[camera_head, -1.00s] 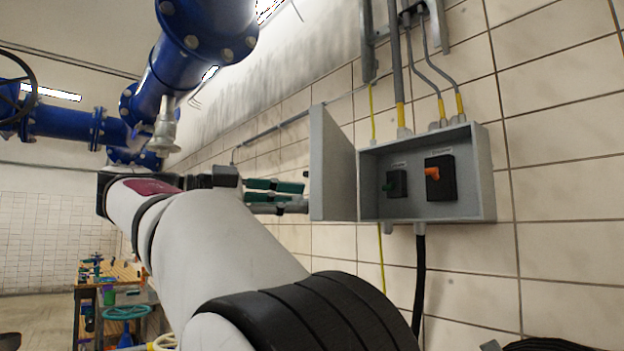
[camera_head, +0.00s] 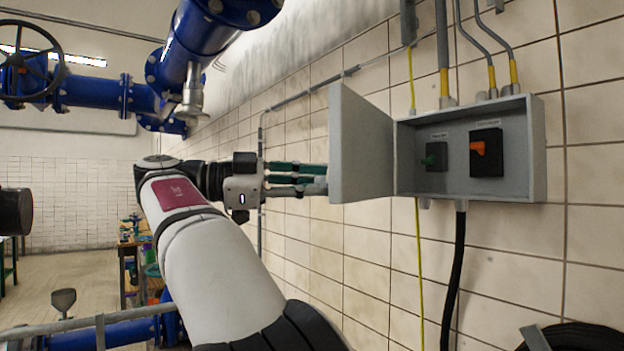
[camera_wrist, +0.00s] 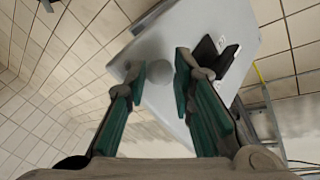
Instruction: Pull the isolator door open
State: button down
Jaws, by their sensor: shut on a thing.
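The isolator is a grey box (camera_head: 545,150) on the tiled wall at the right in the head view. Its grey door (camera_head: 361,145) is hinged on the left and stands well open, swung out from the wall. My gripper (camera_head: 322,180) is at the door's outer face, its fingertips partly hidden behind the door edge. In the wrist view my gripper (camera_wrist: 160,78) has its teal fingers on either side of a round grey knob (camera_wrist: 159,74) on the door (camera_wrist: 190,25). A green switch (camera_head: 436,156) and an orange switch (camera_head: 486,152) show inside the box.
Grey conduits (camera_head: 443,50) enter the box from above, and a black cable (camera_head: 459,270) hangs below it. Blue pipes (camera_head: 105,95) with a handwheel (camera_head: 28,70) run at upper left. A grey rail (camera_head: 100,325) and blue pipe lie low at left. A black coil (camera_head: 580,337) is at bottom right.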

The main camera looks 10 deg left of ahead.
jog(key=shift+w+d+r, duration=0.1)
jog(key=shift+w+d, duration=0.15)
jog(key=shift+w, duration=0.2)
jog(key=c, duration=1.6)
grip_release()
jog(key=shift+o, duration=0.7)
jog(key=shift+w+d, duration=0.15)
jog(key=shift+w, duration=0.15)
jog(key=shift+s, duration=0.15)
